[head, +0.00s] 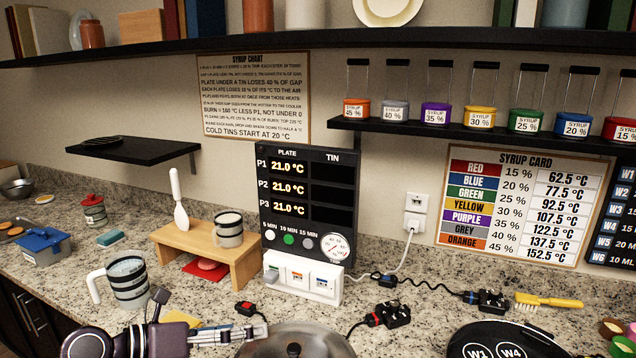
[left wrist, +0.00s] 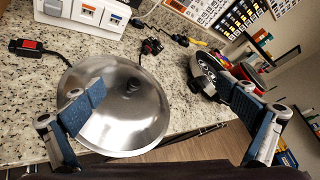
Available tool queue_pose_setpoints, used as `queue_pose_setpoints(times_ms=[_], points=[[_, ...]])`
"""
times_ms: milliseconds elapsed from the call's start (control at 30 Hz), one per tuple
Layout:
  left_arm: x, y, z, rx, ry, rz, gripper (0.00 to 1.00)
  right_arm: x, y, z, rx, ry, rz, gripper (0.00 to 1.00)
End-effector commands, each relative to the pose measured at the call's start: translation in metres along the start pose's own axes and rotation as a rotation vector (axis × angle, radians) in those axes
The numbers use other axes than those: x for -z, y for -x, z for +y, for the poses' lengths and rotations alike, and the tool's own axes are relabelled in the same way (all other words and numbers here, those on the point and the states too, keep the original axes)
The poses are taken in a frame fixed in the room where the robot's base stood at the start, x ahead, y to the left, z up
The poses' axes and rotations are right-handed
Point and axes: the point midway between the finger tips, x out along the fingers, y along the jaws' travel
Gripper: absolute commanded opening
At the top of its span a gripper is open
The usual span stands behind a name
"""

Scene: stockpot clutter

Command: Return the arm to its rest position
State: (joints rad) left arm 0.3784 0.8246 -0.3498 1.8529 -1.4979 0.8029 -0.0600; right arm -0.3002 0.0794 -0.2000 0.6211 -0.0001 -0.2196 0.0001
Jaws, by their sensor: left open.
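My left gripper (left wrist: 160,90) is open, its two blue-padded fingers wide apart with nothing between them. In the head view my left arm and part of this gripper (head: 215,334) show low at the bottom left, over the front of the counter. The left finger overlaps a round steel lid (left wrist: 130,120) in the left wrist view; I cannot tell the height between them. The lid (head: 297,343) is cut off by the bottom edge of the head view. My right gripper is in neither view.
A striped mug (head: 128,283) stands just behind my left arm. A wooden stand (head: 208,255) with another mug, a white switch box (head: 303,282), cables with black plugs (head: 391,314) and a black round holder (head: 500,341) surround the lid. Shelves hang above.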

Motion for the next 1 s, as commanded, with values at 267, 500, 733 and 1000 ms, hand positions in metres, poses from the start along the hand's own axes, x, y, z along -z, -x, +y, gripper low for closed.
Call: queue_pose_setpoints(times_ms=[267,500,733,1000], points=[[-0.055,0.006,-0.068,0.290,0.470,-0.491,0.99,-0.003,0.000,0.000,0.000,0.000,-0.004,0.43],[-0.068,0.055,-0.024,0.330,0.999,-0.885,0.99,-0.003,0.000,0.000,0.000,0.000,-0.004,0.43],[0.006,0.092,0.057,0.170,1.560,-1.186,0.99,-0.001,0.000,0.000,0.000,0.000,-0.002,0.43],[0.182,0.113,0.093,-0.263,2.190,-1.369,0.99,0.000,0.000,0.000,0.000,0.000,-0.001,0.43]])
